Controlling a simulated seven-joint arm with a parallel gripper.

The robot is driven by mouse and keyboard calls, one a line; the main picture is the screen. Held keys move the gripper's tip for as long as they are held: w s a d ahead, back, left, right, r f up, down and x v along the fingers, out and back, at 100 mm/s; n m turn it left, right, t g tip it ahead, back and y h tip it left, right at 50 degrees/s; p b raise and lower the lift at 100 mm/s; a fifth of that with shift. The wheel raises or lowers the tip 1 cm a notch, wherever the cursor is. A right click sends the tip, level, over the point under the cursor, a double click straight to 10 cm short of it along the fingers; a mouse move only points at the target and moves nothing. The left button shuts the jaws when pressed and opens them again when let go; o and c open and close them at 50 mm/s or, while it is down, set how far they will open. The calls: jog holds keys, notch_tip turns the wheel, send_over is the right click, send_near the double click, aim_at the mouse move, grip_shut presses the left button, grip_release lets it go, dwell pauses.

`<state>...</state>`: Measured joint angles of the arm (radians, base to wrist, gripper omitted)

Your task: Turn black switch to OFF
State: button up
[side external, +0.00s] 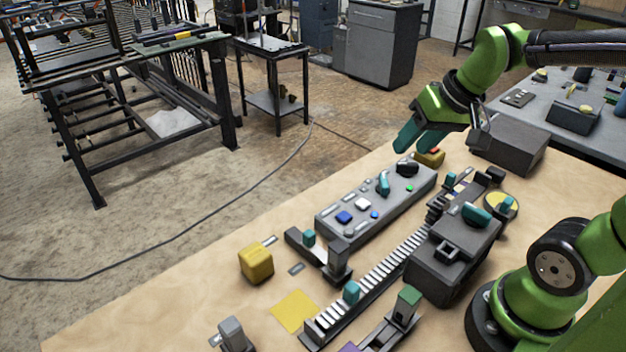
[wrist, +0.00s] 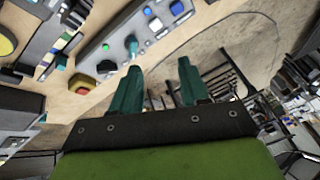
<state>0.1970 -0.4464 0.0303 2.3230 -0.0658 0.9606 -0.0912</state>
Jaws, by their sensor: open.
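The black switch (side external: 407,168) is a dark rounded knob at the far right end of a grey control panel (side external: 327,229). It also shows in the wrist view (wrist: 106,67), left of my fingers. Its ON or OFF setting is too small to read. My gripper (side external: 413,141) has teal fingers and is above the panel's far end, apart from the switch. In the wrist view its fingers (wrist: 159,68) are spread with nothing between them.
A teal lever (side external: 383,184), a green button (side external: 409,188) and blue and white buttons share the panel. A yellow box with a red button (side external: 429,157) stands just behind the switch. A dark grey box (side external: 508,147) is to the right. A toothed rail (side external: 380,272) runs in front.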

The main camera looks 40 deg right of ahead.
jog(key=w+d+n+g, duration=0.2)
jog(key=w+d, duration=0.3)
jog(key=d, duration=0.1)
jog(key=n+g, duration=0.3)
jog(key=n, duration=0.9)
send_over(408, 164)
jog(key=f, duration=0.2)
jog(key=shift+h, duration=0.3)
notch_tip(408, 164, down, 16)
jog(key=shift+d+r, duration=0.1)
jog(key=shift+r, duration=0.05)
jog(key=shift+c, duration=0.2)
grip_shut()
